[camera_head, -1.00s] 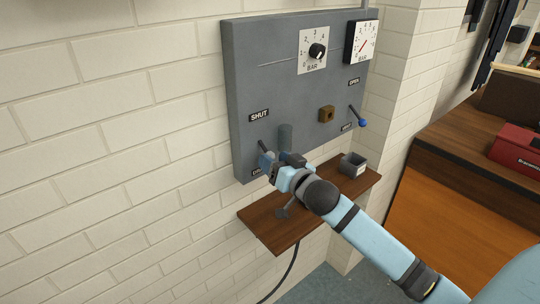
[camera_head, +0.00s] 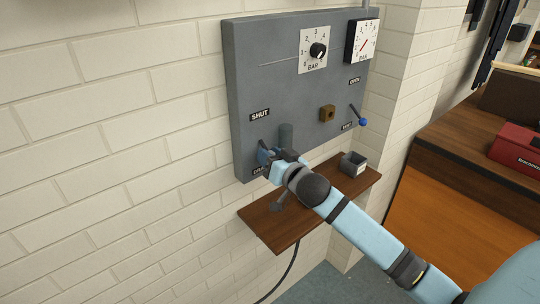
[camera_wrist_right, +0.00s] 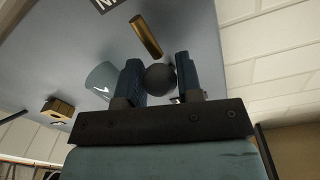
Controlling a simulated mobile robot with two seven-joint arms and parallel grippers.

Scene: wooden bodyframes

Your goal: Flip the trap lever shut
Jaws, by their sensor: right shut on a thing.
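The grey panel (camera_head: 255,75) hangs on the brick wall. At its lower left a SHUT label (camera_head: 260,115) sits above a partly covered label (camera_head: 258,170) near the bottom edge. The trap lever is mostly hidden by my right gripper (camera_head: 277,156) in the head view. In the right wrist view its dark round knob (camera_wrist_right: 160,77) lies between the two fingers of my right gripper (camera_wrist_right: 159,82), which is shut on it. A brass rod (camera_wrist_right: 146,36) shows just beyond the knob. A grey cylinder (camera_head: 286,134) stands just above the gripper. My left gripper is out of view.
A wooden shelf (camera_head: 265,224) below the panel carries a small grey box (camera_head: 353,163). A brass block (camera_head: 327,113), a blue-tipped lever (camera_head: 357,115), a dial (camera_head: 316,51) and a gauge (camera_head: 362,43) are on the panel. A wooden bench (camera_head: 455,165) stands at right.

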